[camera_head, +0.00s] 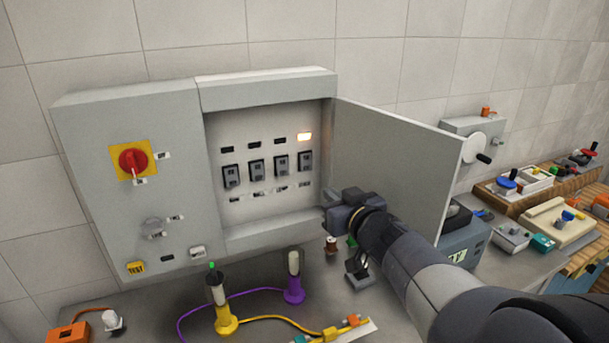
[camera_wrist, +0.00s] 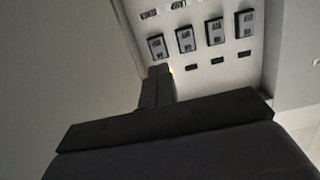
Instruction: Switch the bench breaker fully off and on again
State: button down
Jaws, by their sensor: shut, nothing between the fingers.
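An open grey breaker cabinet (camera_head: 265,225) holds a row of several dark breakers; the leftmost (camera_head: 231,176) and rightmost (camera_head: 305,161) show clearly. A lamp (camera_head: 304,136) above the rightmost breaker glows; the other windows are dark. Labels below are too small to read. My gripper (camera_head: 335,217) is shut and empty, at the lower right of the cabinet opening beside the open door (camera_head: 390,150). In the wrist view my gripper (camera_wrist: 157,85) points toward the panel, and the breakers (camera_wrist: 184,39) appear beyond it, apart from the fingers.
A red rotary switch (camera_head: 133,160) on a yellow plate is on the left panel, with a yellow TEST button (camera_head: 136,267) below. Yellow (camera_head: 226,318) and purple (camera_head: 294,292) cabled probes stand on the bench in front. The open door bounds the right side.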

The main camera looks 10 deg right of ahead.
aim_at(303, 172)
jog(key=x, duration=1.3)
jog(key=shift+a+f+b, duration=0.1)
jog(key=shift+b, duration=0.2)
jog(key=f+b, duration=0.1)
jog(key=b, duration=0.2)
jog(key=shift+w, duration=0.3)
jog(key=shift+r+p, duration=0.3)
jog(key=shift+r, duration=0.1)
jog(key=shift+f, duration=0.1)
